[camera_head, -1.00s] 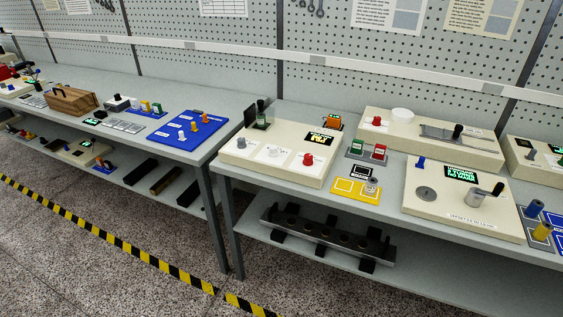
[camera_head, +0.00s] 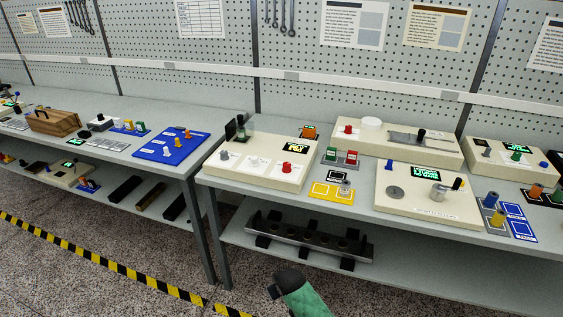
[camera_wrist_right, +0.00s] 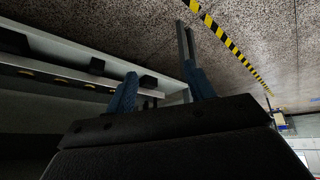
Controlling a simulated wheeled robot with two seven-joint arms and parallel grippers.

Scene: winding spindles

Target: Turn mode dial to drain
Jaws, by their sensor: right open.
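I cannot read which control is the mode dial; the labels are too small. A cream panel (camera_head: 226,175) at the left end of the right bench has a pale round dial (camera_head: 254,162), a grey knob (camera_head: 224,156), a red knob (camera_head: 287,167) and a small lit display (camera_head: 295,145). My right gripper (camera_wrist_right: 163,88) shows in the right wrist view, with its blue-tipped fingers apart and nothing between them. It is away from the panels, near the lower part of a bench. My left gripper is out of view.
Other cream panels with knobs, one with a crank (camera_head: 440,190), stand further right. A blue board (camera_head: 170,143) lies on the left bench. Floor with striped tape (camera_head: 120,268) lies in front.

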